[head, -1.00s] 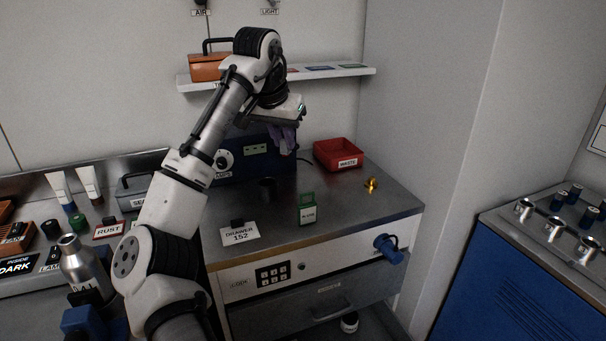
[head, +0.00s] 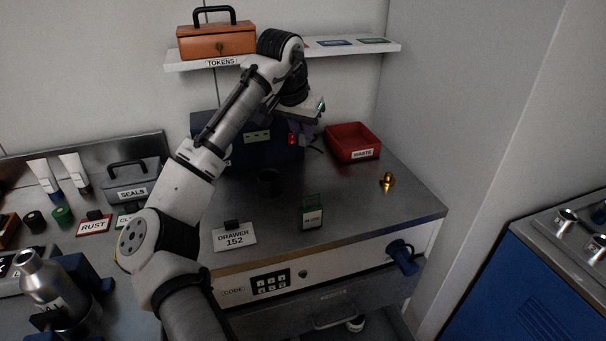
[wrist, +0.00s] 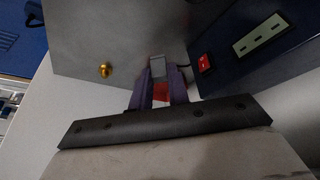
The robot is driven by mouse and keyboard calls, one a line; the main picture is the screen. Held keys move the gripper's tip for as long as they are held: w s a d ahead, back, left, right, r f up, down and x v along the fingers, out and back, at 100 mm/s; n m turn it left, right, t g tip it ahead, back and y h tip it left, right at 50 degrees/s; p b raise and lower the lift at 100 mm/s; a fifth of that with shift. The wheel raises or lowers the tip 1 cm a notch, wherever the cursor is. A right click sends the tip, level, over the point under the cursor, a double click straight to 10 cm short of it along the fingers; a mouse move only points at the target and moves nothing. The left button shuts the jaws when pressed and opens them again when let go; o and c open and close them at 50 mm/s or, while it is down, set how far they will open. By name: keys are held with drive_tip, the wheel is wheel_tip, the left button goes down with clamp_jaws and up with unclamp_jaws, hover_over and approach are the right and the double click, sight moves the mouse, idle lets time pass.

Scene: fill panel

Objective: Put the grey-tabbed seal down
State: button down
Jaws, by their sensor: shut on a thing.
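My gripper (head: 304,132) has purple fingers and hangs in the air in front of the right end of the dark blue box, left of the red waste tray. The fingers also show in the wrist view (wrist: 158,84). A small grey piece, which looks like the grey-tabbed seal (wrist: 157,67), sits between the fingertips, and they are shut on it. The rest of the seal is hidden. I cannot make it out in the head view. A red patch shows between the fingers in the wrist view; I cannot tell whether it is the tray.
The waste tray (head: 368,154) stands at the back right of the bench (head: 345,200). A brass fitting (head: 387,182) is in front of it. A dark cup (head: 268,183), a green-topped tag (head: 312,212) and a "DRAWER 152" card (head: 234,237) stand on the bench. The seals box (head: 130,185) is left.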

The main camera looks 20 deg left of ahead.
wheel_tip(320, 180, down, 13)
drive_tip(key=shift+f+p, duration=0.1)
drive_tip(key=shift+p, duration=0.85)
drive_tip(key=shift+f, duration=0.15)
drive_tip(key=c, duration=1.3)
unclamp_jaws()
drive_tip(key=shift+c, duration=0.2)
drive_tip(key=b+v, duration=0.3)
drive_tip(key=v, duration=0.9)
drive_tip(key=shift+r, duration=0.25)
